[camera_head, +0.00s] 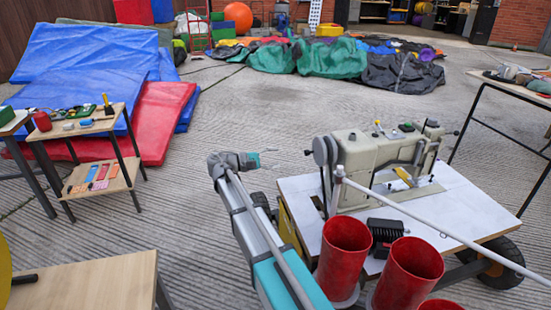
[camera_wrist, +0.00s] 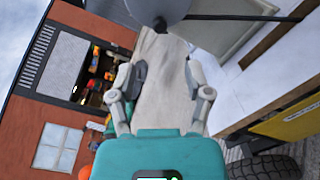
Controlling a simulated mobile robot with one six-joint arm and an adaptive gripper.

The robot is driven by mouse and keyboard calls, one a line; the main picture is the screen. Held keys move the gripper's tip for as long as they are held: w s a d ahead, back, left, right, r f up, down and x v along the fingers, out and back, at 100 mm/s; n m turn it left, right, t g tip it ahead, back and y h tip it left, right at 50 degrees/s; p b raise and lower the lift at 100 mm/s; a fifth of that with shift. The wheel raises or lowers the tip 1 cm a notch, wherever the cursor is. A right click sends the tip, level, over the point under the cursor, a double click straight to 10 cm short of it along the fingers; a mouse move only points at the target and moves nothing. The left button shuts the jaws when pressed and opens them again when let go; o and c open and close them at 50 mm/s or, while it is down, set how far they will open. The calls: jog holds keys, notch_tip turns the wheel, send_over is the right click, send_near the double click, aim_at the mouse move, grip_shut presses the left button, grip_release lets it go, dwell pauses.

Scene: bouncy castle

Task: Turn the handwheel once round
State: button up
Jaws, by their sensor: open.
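A sewing machine (camera_head: 385,155) stands on a white-topped wheeled cart (camera_head: 450,200). Its grey disc handwheel (camera_head: 320,151) is on the machine's left end, with a small dark knob (camera_head: 308,152) jutting out to the left. In the wrist view the handwheel (camera_wrist: 157,6) is at the top edge, partly cut off, beyond the fingertips. My gripper (camera_wrist: 160,75) is open, with only the ground visible between its fingers. In the head view my gripper (camera_head: 256,160) is small, left of the handwheel and apart from it; its fingers are hard to make out there.
Red cylinders (camera_head: 345,250) stand at the cart's front, beside a black brush-like block (camera_head: 384,232). A pale rod (camera_head: 440,228) crosses in front of the machine. A small table with tools (camera_head: 75,128) stands left. Open paved ground lies left of the cart.

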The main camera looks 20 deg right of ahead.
aim_at(305, 152)
jog(key=m, duration=0.7)
jog(key=a+m, duration=0.1)
jog(key=m, duration=0.6)
jog(key=a+m, duration=0.1)
jog(key=m, duration=0.6)
jog(key=shift+w+a+m, duration=0.15)
jog(key=shift+w+m, duration=0.05)
jog(key=shift+m, duration=0.1)
jog(key=shift+d, duration=6.9)
jog(key=shift+c, duration=0.2)
grip_shut()
